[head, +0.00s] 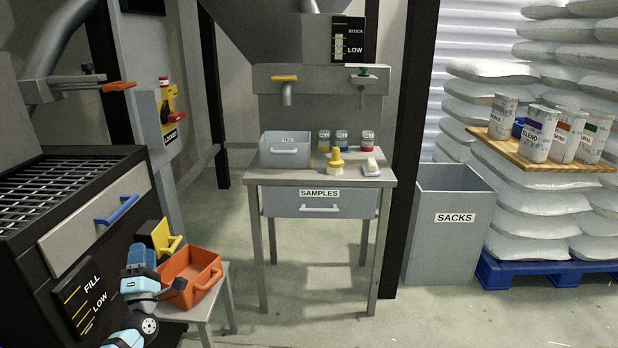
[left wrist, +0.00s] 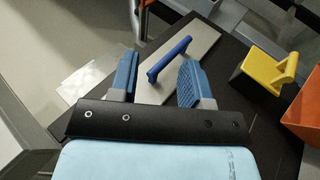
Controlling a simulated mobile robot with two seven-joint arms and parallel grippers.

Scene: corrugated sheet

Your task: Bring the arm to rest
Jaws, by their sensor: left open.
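My left arm comes in from the bottom left of the head view. Its gripper (head: 141,254) is in front of the dark machine, left of the orange bin. In the left wrist view the gripper (left wrist: 158,80) is open, with its two blue fingers apart and nothing held. The blue handle (left wrist: 168,60) on a pale drawer front shows beyond and between the fingers; I cannot tell how far off it is. The blue handle (head: 116,210) also shows in the head view, above and left of the gripper. My right gripper is not in view.
The orange bin (head: 178,268) stands on a small stool close to the gripper. Open floor lies between.

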